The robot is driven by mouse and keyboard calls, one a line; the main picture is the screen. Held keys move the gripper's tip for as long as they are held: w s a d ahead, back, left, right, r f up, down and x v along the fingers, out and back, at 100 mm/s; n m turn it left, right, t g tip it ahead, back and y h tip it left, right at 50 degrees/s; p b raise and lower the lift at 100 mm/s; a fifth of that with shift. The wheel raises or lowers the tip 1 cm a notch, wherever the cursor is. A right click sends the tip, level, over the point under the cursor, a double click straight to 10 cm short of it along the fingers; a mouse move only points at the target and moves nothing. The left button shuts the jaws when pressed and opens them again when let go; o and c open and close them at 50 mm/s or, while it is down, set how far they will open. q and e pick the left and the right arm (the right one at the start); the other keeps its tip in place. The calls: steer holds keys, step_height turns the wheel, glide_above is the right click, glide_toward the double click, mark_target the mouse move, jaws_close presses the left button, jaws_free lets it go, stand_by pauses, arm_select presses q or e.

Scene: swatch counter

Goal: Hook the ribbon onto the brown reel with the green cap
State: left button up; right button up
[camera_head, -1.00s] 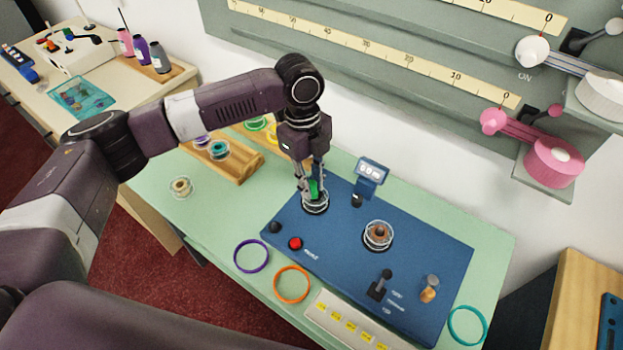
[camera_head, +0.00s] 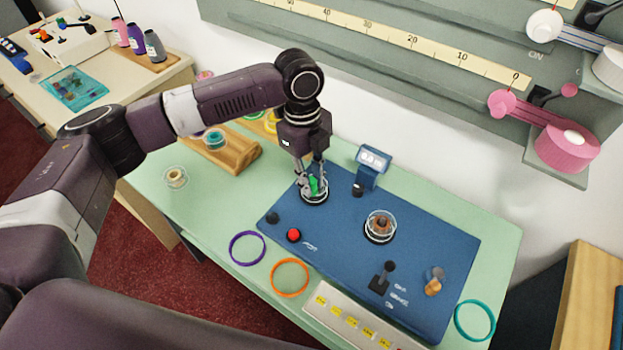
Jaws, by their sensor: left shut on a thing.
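My left gripper (camera_head: 313,186) reaches down to the left end of the blue winder board (camera_head: 340,250). It is shut on a green piece (camera_head: 314,184) at the clear-rimmed holder there. The fingers partly hide this piece, so I cannot tell whether it is a cap or ribbon. A clear-rimmed reel with a brown centre (camera_head: 380,226) stands on a round seat right of the board's middle. No green cap shows on it. I cannot make out a ribbon between the two. My right gripper is not in view.
On the board are a small display (camera_head: 372,160), a red button (camera_head: 293,235) and a black lever (camera_head: 382,278). Purple (camera_head: 247,233), orange (camera_head: 274,284) and teal (camera_head: 457,318) rings lie along the front. A wooden rack (camera_head: 238,163) with reels stands behind left.

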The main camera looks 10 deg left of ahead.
arm_select(q)
steer(key=shift+f, duration=0.6)
stand_by(0.6)
steer(key=shift+a+p, duration=0.1)
steer(key=shift+p, duration=0.2)
stand_by(0.8)
steer(key=shift+s+f, duration=0.1)
steer(key=shift+f, duration=0.05)
stand_by(0.8)
step_height(320, 180, up, 2)
steer(key=p, duration=0.2)
steer(key=shift+p, duration=0.4)
step_height(320, 180, up, 3)
steer(key=p, duration=0.3)
steer(key=shift+r, duration=0.2)
